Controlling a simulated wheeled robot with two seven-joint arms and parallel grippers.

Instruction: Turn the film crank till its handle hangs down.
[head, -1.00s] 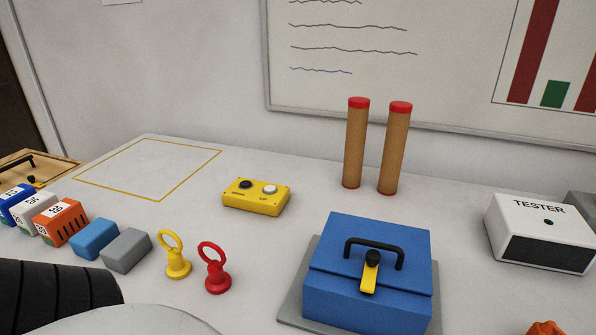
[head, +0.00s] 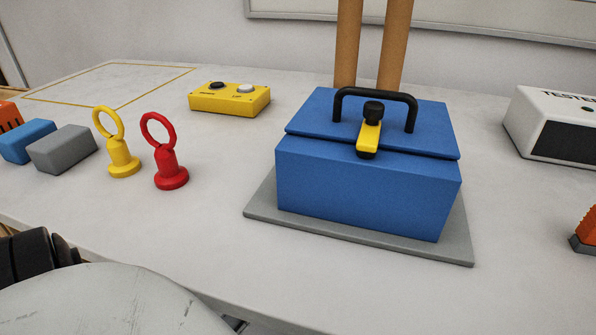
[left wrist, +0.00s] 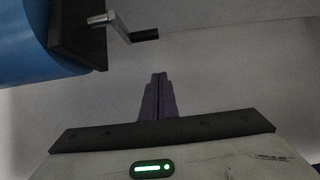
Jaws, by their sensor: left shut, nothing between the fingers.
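In the left wrist view a crank (left wrist: 118,27) with a short silver arm sticks out from a dark plate on a blue rounded body (left wrist: 25,40). Its small black handle (left wrist: 146,35) points to the right in that view. Which way is down there I cannot tell for sure. My left gripper (left wrist: 159,76) is shut and empty, its dark fingers together below the handle in the picture and apart from it. The crank does not show in the head view. My right gripper is in neither view.
On the table in the head view stand a blue box (head: 360,190) with a black handle and yellow latch, a red ring-topped piece (head: 170,172), a yellow one (head: 122,160), a yellow button box (head: 230,99) and a white tester (head: 555,120).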

